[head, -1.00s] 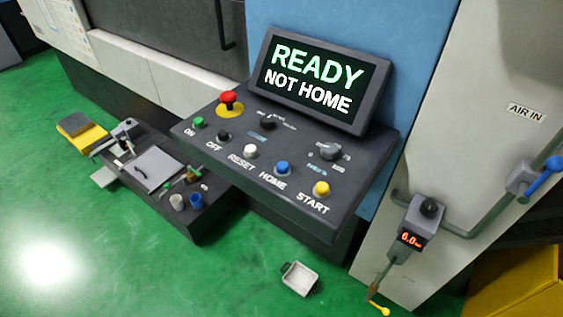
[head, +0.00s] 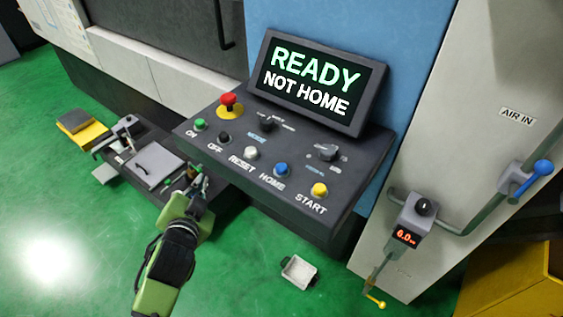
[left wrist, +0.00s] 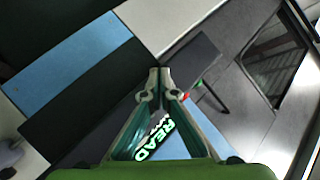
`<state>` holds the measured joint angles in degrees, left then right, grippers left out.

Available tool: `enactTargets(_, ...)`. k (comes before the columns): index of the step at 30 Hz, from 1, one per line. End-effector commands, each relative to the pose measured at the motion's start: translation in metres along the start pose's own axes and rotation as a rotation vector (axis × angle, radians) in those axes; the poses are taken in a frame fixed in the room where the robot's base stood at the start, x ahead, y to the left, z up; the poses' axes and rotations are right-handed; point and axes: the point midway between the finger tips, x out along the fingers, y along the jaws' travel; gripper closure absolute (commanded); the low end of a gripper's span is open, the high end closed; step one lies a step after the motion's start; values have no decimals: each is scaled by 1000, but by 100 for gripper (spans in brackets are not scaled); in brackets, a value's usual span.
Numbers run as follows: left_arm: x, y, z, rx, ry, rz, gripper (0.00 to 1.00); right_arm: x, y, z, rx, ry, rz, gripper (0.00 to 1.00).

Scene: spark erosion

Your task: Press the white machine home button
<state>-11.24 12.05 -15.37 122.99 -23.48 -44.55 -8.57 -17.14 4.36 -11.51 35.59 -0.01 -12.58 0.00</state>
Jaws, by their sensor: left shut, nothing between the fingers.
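The button labelled HOME (head: 281,170) is blue. It stands on the dark sloping control panel (head: 228,178), between the white RESET button (head: 251,153) and the yellow START button (head: 319,189). The screen (head: 316,82) above reads READY, NOT HOME. My left gripper (head: 201,180) is in front of the panel's lower left edge, left of the HOME button and apart from it. In the left wrist view its fingers (left wrist: 159,76) are together and empty, with part of the screen (left wrist: 155,138) showing between them. My right gripper is not in view.
A red emergency stop (head: 229,101), a green ON button (head: 200,124), a black OFF button (head: 224,137) and a rotary knob (head: 328,152) also stand on the panel. A low bench (head: 117,170) holds small items at left. A white tray (head: 299,271) lies on the green floor.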

Motion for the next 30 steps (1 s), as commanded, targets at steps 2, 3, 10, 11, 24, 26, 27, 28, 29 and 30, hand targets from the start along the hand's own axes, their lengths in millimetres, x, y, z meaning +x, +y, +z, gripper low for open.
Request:
enactTargets(2,-14,-35,-47,43,98,-76,100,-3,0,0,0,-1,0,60)
enactTargets(3,-20,-50,-69,71,149,-115,100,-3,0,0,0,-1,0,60)
enactTargets(10,-66,-116,-206,328,515,-380,100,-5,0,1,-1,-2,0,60)
enactTargets(11,-75,-120,-226,377,571,-419,100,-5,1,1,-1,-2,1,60)
enactTargets(24,-223,-2,-401,1572,1488,-1030,100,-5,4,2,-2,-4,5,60)
enactTargets(26,-221,28,-392,1804,1591,-1077,100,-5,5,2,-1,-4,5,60)
enactTargets(27,-214,44,-382,1966,1650,-1095,100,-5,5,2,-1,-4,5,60)
enactTargets(28,-207,54,-373,2090,1687,-1102,100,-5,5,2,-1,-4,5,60)
enactTargets(29,-197,62,-363,2212,1720,-1098,100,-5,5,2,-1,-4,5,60)
enactTargets(30,-183,68,-349,-2370,-1753,1082,100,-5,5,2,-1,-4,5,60)
